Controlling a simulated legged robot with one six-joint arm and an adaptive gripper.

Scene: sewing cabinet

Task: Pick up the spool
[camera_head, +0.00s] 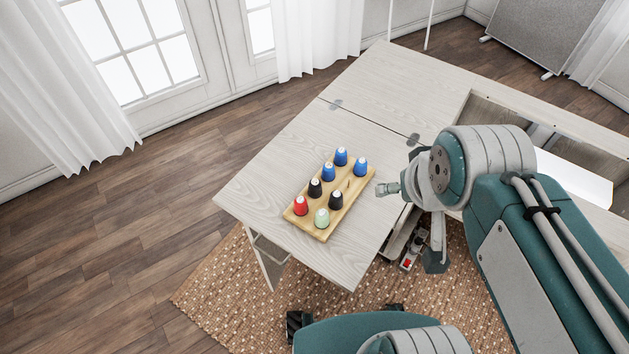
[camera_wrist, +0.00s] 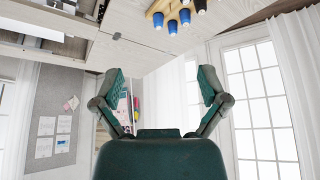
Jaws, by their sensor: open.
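Several spools stand upright on a wooden board (camera_head: 318,233) on the cabinet's light wooden top (camera_head: 300,130). In the head view there are three blue spools, one of them at the back (camera_head: 341,157), two black ones, one at the right (camera_head: 336,201), a red one (camera_head: 301,206) and a pale green one (camera_head: 322,218). My gripper (camera_head: 382,190) is just right of the board. In the wrist view my gripper (camera_wrist: 160,85) is open with nothing between its fingers. Blue spools (camera_wrist: 199,5) and part of the board show at that view's top edge. Which spool is meant cannot be told.
An open compartment (camera_head: 490,115) lies in the cabinet behind my arm. A small red and white object (camera_head: 411,250) is below the top's right edge. A woven rug (camera_head: 225,290) covers the floor. The top left of the board is clear.

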